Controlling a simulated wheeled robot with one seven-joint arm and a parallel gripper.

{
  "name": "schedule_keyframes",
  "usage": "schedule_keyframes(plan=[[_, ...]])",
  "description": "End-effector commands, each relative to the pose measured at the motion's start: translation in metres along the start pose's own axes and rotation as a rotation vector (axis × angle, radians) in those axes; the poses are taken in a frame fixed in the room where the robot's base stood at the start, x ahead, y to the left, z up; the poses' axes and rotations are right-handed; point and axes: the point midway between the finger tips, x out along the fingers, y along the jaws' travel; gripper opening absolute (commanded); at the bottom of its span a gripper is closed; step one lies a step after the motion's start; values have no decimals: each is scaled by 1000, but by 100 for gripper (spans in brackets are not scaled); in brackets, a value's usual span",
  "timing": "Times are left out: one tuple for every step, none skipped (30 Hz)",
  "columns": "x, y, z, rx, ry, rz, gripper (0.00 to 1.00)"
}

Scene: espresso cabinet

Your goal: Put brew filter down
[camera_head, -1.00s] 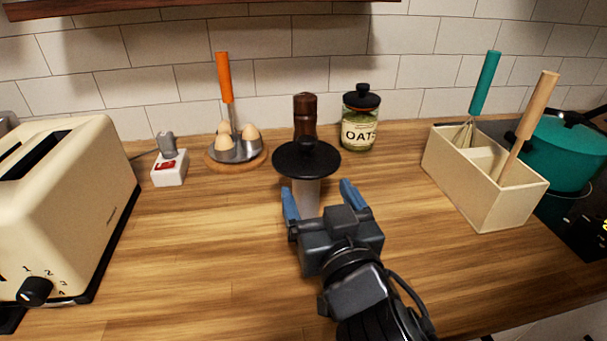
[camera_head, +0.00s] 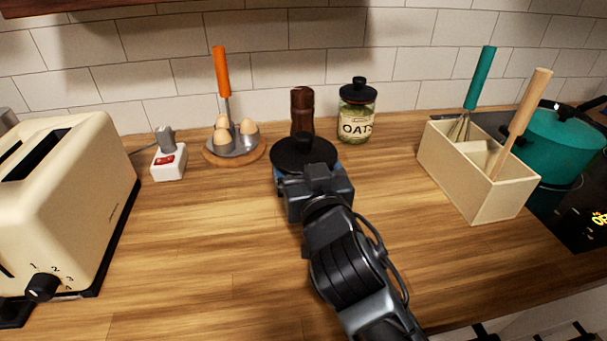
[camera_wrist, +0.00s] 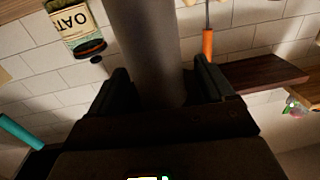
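The brew filter has a wide black round lid (camera_head: 304,155) and stands in the middle of the counter in the head view. Its grey tube (camera_wrist: 145,50) fills the middle of the wrist view. My gripper (camera_head: 309,171) is at the filter, just under the lid, and hides most of the tube and its base. In the wrist view my gripper's dark fingers (camera_wrist: 160,82) are spread on either side of the tube. A narrow gap shows beside the right finger; contact on the left is unclear.
A brown mill (camera_head: 302,110) and an oats jar (camera_head: 356,115) stand close behind the filter. An egg holder (camera_head: 235,146) is back left, a toaster (camera_head: 75,200) left. A utensil box (camera_head: 485,190) and teal pot (camera_head: 560,142) are right. The front counter is clear.

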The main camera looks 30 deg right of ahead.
Motion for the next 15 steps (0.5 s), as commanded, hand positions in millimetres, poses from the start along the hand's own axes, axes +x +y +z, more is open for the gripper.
schedule_keyframes(plan=[[0, 0, 0, 0, 0, 0, 76], [0, 0, 0, 0, 0, 0, 73], [0, 0, 0, 0, 0, 0, 70], [0, 0, 0, 0, 0, 0, 67], [0, 0, 0, 0, 0, 0, 64], [0, 0, 0, 0, 0, 0, 60], [0, 0, 0, 0, 0, 0, 57], [0, 0, 0, 0, 0, 0, 54], [0, 0, 0, 0, 0, 0, 50], [0, 0, 0, 0, 0, 0, 48], [0, 0, 0, 0, 0, 0, 45], [0, 0, 0, 0, 0, 0, 41], [0, 0, 0, 0, 0, 0, 38], [0, 0, 0, 0, 0, 0, 35], [0, 0, 0, 0, 0, 0, 31]])
